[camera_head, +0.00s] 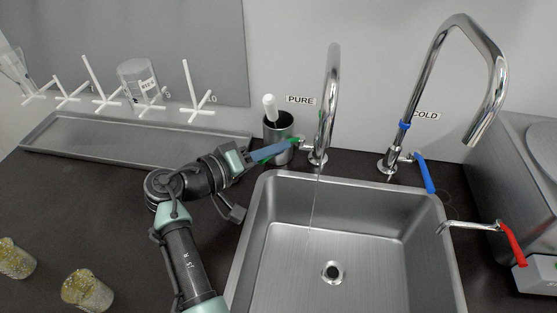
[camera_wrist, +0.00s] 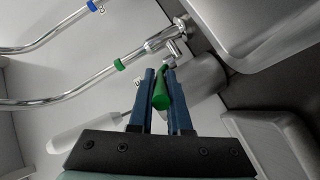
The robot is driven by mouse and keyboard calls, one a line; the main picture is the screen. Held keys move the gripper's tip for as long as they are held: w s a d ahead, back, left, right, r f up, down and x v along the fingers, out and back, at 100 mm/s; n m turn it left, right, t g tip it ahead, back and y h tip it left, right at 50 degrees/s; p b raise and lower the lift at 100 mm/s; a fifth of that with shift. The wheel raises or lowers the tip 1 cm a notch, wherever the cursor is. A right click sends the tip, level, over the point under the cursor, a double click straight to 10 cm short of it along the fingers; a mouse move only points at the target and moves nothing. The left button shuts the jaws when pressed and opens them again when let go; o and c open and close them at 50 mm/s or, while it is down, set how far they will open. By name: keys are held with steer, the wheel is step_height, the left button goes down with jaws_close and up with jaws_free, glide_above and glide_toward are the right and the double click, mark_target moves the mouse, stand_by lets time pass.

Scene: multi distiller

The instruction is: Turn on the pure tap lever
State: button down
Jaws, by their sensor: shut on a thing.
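The PURE tap (camera_head: 331,90) is a tall chrome gooseneck at the back left of the sink. Its green lever (camera_wrist: 161,93) sits between the two blue fingers of my gripper (camera_wrist: 160,75) in the wrist view. In the head view my gripper (camera_head: 291,146) reaches the tap's base from the left, and only a little green shows there. My gripper is shut on the green lever. A thin stream of water (camera_head: 313,205) runs from the PURE tap's spout into the sink (camera_head: 275,215). The green ring on the tap (camera_wrist: 119,65) shows in the wrist view.
A metal cup (camera_head: 278,128) with a white-handled brush stands just behind my gripper. The COLD tap (camera_head: 420,85) with its blue lever (camera_head: 424,172) is to the right. A red-levered tap (camera_head: 512,245) is further right. Two glasses (camera_head: 87,291) stand at the front left.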

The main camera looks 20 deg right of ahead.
stand_by(0.5)
steer(key=c, duration=0.9)
jaws_free()
steer(key=shift+o, duration=0.2)
steer(key=shift+a, duration=0.15)
steer(key=v, duration=1.2)
steer(key=shift+a+r, duration=0.2)
steer(key=shift+a, duration=0.15)
